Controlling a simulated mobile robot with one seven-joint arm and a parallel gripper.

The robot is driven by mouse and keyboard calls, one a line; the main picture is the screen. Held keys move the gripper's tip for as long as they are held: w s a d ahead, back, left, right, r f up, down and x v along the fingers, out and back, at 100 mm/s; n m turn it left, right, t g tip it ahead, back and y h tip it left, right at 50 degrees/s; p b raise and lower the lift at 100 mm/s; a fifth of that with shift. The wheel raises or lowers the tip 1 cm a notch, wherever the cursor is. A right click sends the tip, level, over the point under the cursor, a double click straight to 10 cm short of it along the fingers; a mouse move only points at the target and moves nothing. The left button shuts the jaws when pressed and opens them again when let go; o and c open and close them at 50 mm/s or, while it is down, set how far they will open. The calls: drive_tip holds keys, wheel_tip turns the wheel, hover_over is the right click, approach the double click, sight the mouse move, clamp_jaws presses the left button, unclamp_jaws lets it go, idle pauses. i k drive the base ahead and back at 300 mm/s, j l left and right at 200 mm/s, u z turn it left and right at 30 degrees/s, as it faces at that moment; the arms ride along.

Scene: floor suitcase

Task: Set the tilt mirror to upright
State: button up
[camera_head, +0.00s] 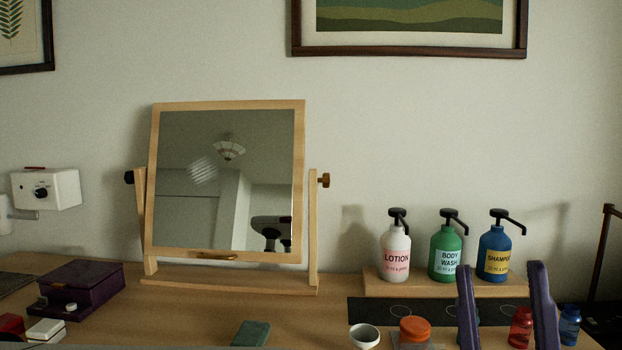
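The tilt mirror (225,190) stands on the wooden counter at left of centre, a square pane in a light wood frame between two posts. Dark knobs sit at the left post (140,220) and right post (313,230). The pane looks tilted back: it reflects a ceiling lamp, and its lower edge seems to come forward of the posts. The exact angle cannot be told. A small brass handle (217,256) is on the lower frame edge. My gripper (500,266) shows as two purple fingers at the lower right, spread open and empty, well right of the mirror.
Three pump bottles, lotion (396,253), body wash (446,252) and shampoo (495,252), stand on a riser (375,284). A white bowl (364,337), orange-lidded jar (415,330) and red bottle (520,327) are in front. A purple box (82,287) sits left of the mirror; a green block (251,333) lies before it.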

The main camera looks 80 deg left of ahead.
sight(225, 181)
drive_tip(key=u, duration=2.95)
